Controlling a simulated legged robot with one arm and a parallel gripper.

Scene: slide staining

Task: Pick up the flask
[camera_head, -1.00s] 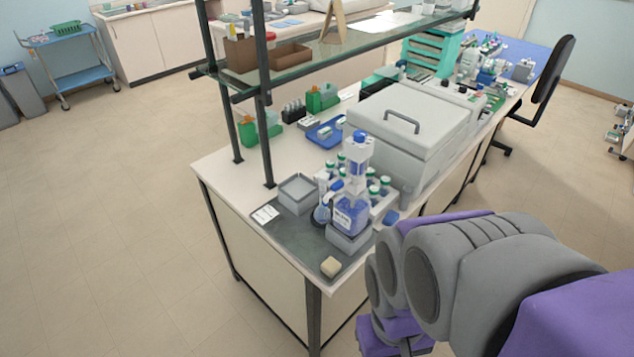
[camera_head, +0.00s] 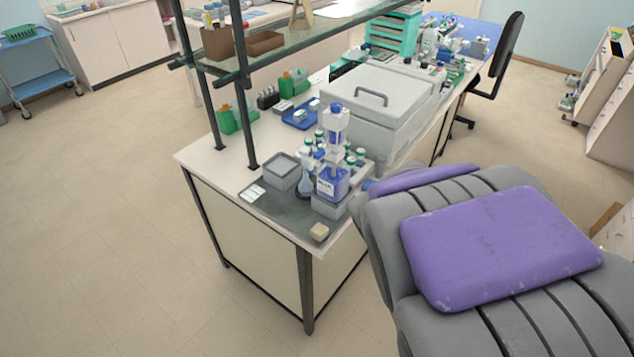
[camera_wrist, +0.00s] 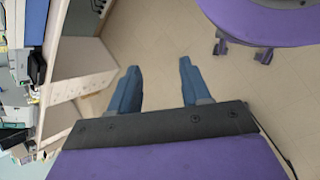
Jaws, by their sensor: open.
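The flask (camera_head: 306,184) is a small blue-tinted glass vessel in the head view.
A grey open box (camera_head: 282,171) is left of the flask. A rack of white bottles with green caps stands behind it. A beige block (camera_head: 319,232) lies at the mat's front. A glass shelf (camera_head: 290,48) on dark posts rises above the bench. Floor on the left is clear.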

